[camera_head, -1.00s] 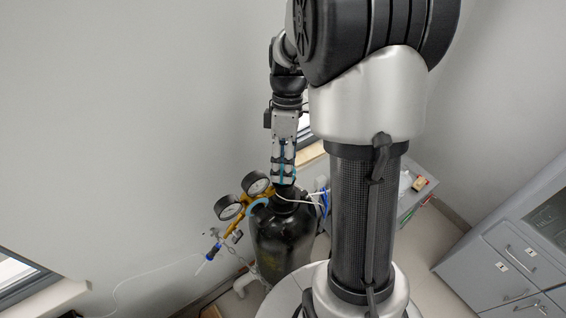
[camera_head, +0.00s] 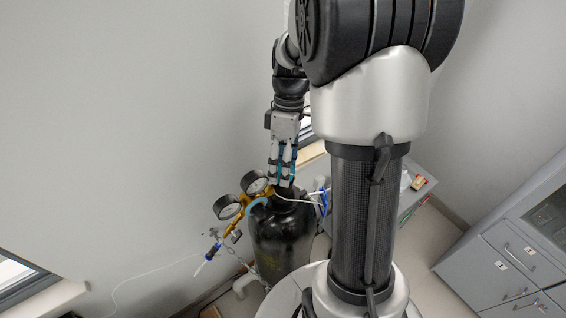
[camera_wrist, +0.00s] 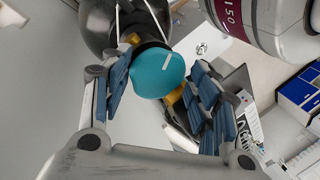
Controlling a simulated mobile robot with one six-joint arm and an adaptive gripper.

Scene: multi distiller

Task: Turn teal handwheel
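The teal handwheel (camera_wrist: 157,73) is round with a short white mark on its face. It shows in the wrist view between the fingertips, at the top of the dark cylinder's brass valve. My gripper (camera_wrist: 160,72) is open, with blue-padded fingers on the left and right of the wheel. A small gap shows between the wheel and the right finger; the left fingertip is close to its edge, and I cannot tell if it touches. In the head view my gripper (camera_head: 281,183) points down over the cylinder top, and the handwheel is mostly hidden there.
The black gas cylinder (camera_head: 281,245) stands by the wall. Two round gauges (camera_head: 228,207) on a brass regulator sit left of its valve, close to my gripper. White and blue tubes run at its right. Grey cabinets (camera_head: 500,268) stand at the right.

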